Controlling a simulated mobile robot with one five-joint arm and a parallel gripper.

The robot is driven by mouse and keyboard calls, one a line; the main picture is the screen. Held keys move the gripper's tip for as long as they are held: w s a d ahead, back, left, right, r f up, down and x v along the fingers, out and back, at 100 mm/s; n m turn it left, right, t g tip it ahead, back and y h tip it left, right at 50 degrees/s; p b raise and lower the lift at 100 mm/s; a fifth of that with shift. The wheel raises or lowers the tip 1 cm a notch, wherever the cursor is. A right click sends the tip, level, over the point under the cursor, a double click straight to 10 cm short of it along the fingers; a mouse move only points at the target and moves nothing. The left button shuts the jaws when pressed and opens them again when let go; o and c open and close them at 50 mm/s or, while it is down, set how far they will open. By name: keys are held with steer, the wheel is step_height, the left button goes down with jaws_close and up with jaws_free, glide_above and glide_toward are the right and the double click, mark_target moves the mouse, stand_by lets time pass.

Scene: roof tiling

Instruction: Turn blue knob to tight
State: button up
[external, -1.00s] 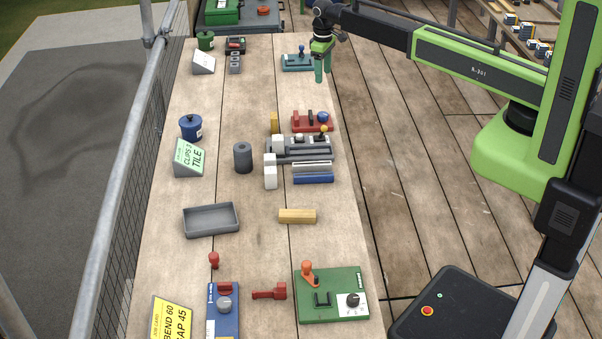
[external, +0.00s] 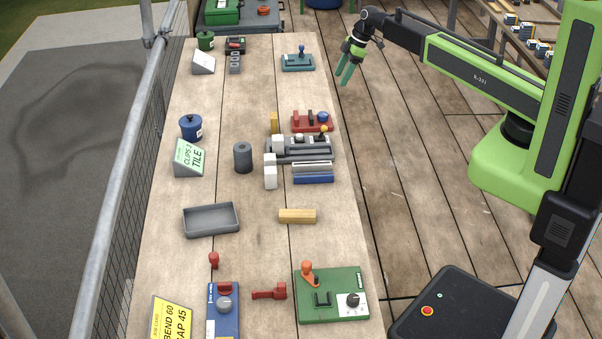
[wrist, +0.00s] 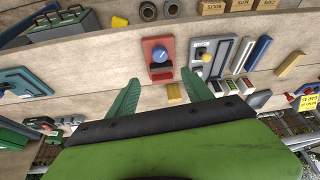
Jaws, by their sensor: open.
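The blue knob (external: 322,116) sits on the right end of a red fixture (external: 306,124) near the bench's right edge. In the wrist view the blue knob (wrist: 159,55) stands on the red plate (wrist: 157,42), with a pale pointer line on it. My gripper (external: 346,80) is open and empty, above and just beyond the bench's right edge, up the picture from the knob and apart from it. In the wrist view its two green fingers (wrist: 162,80) spread either side below the red fixture. Any tight mark is too small to read.
A grey fixture (external: 300,152) with a yellow-topped lever stands close below the red one. A small teal fixture (external: 298,63) lies left of my gripper. A yellow block (external: 274,122) stands beside the red fixture.

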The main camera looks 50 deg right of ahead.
mark_target(323, 114)
steer(key=b+x, duration=1.4)
steer(key=x, duration=0.2)
steer(key=shift+f, duration=0.15)
steer(key=shift+c, duration=0.2)
jaws_close()
steer(key=shift+m, duration=0.3)
steer(key=m+h, duration=0.1)
steer(key=m, duration=0.1)
steer(key=m+t, duration=0.1)
steer(key=m, duration=0.1)
steer(key=shift+s+a+m+h, duration=0.15)
steer(key=shift+s+m+h, duration=0.05)
steer(key=shift+m+h, duration=0.2)
steer(key=m+h, duration=0.1)
steer(key=m, duration=0.2)
steer(key=m+h, duration=0.1)
steer(key=m, duration=0.2)
steer(key=shift+a+t, duration=0.15)
steer(key=shift+t, duration=0.15)
steer(key=shift+m+h, duration=0.3)
steer(key=shift+m, duration=0.1)
